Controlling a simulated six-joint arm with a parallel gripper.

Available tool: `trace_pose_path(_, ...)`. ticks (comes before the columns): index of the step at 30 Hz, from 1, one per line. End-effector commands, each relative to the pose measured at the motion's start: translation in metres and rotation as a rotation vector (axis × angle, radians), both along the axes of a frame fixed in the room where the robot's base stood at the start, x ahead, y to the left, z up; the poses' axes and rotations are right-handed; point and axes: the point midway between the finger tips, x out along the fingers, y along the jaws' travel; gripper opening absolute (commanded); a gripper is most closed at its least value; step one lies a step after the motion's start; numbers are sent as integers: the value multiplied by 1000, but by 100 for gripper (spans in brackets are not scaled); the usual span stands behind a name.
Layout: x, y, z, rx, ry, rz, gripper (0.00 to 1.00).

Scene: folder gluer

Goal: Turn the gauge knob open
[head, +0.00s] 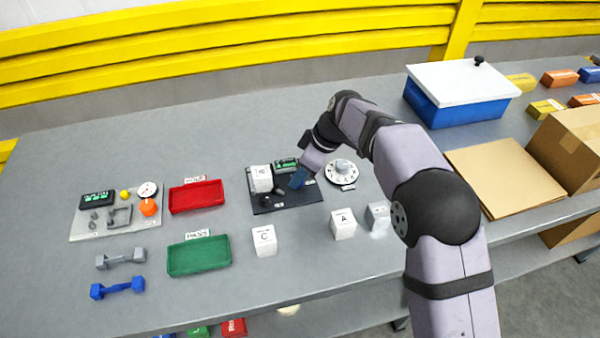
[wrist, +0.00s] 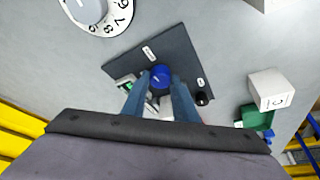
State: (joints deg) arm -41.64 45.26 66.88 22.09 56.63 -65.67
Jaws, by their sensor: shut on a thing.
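A blue round knob (wrist: 160,76) stands on a black plate (wrist: 185,48), between the tips of my gripper's two blue fingers in the wrist view. My gripper (wrist: 160,86) is shut on this knob from above. In the head view my gripper (head: 297,181) reaches down onto the right part of the black plate (head: 292,202) and hides the knob. A white block (head: 261,178) and a green display (head: 285,164) are on the same plate, left of and behind the fingers. The small labels on the plate are too small to read.
A round numbered dial (head: 341,173) lies right of the plate. White lettered cubes (head: 264,241) (head: 343,224) stand in front. A red tray (head: 196,196), a green tray (head: 199,257) and a pale panel (head: 112,228) with a small gauge are left. A blue bin (head: 450,112) stands back right.

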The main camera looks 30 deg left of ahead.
Motion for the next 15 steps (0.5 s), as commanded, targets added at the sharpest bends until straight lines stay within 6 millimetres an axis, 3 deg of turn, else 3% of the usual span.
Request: trace_pose_path(15,4,1,4,1,2,436,4)
